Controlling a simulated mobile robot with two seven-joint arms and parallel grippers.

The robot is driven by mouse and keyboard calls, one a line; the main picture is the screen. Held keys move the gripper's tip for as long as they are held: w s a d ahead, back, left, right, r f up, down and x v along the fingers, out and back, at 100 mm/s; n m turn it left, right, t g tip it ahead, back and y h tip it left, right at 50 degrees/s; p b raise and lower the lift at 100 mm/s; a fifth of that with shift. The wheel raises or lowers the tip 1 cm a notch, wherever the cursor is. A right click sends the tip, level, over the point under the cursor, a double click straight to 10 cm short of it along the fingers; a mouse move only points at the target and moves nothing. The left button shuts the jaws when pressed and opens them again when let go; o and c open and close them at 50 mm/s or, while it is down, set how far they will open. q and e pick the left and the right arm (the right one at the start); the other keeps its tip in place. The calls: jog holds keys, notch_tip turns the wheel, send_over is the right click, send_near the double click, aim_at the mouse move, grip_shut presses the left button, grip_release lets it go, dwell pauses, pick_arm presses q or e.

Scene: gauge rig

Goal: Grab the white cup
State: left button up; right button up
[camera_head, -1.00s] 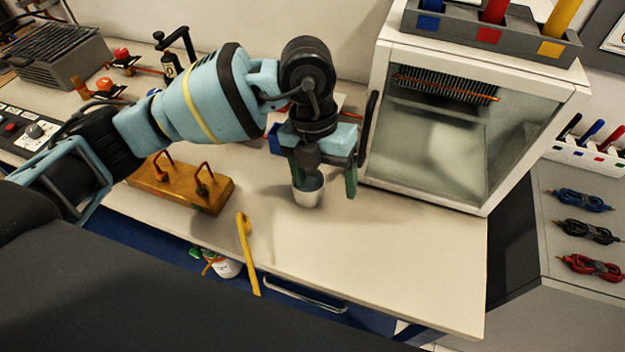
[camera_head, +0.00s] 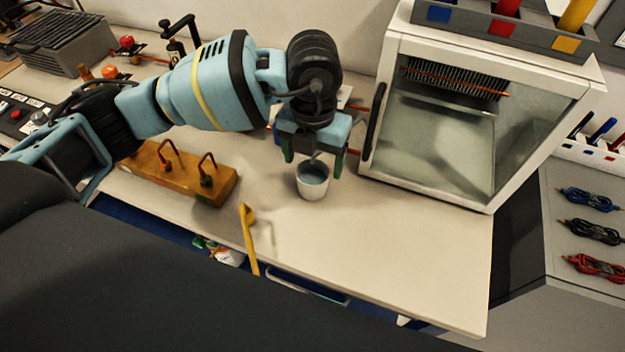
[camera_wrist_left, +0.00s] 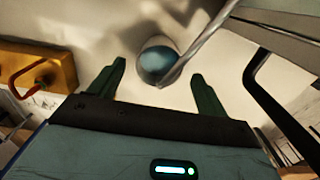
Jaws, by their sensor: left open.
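The white cup (camera_head: 313,184) stands upright on the pale worktop, with a grey-blue inside. My left gripper (camera_head: 313,166) is open just behind and above the cup, its green fingers apart. In the left wrist view, the cup (camera_wrist_left: 158,62) sits ahead of the gap between the two fingertips of the left gripper (camera_wrist_left: 158,70). A thin grey rod crosses in front of the cup's right edge there. Nothing is held between the fingers. My right gripper shows in neither view.
A glass-fronted white cabinet (camera_head: 455,130) stands right of the cup. A brass block with copper hooks (camera_head: 180,178) and a yellow tool (camera_head: 249,238) lie to the left. The worktop (camera_head: 400,250) is clear in front. A drawer handle (camera_head: 305,287) is below its edge.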

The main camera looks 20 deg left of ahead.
aim_at(313, 172)
pick_arm(q)
jog(key=shift+s+f, duration=0.1)
jog(key=shift+f, duration=1.9)
jog(key=shift+c, duration=0.4)
jog(key=c, duration=1.1)
jog(key=shift+o, duration=0.2)
jog(key=shift+r, duration=0.1)
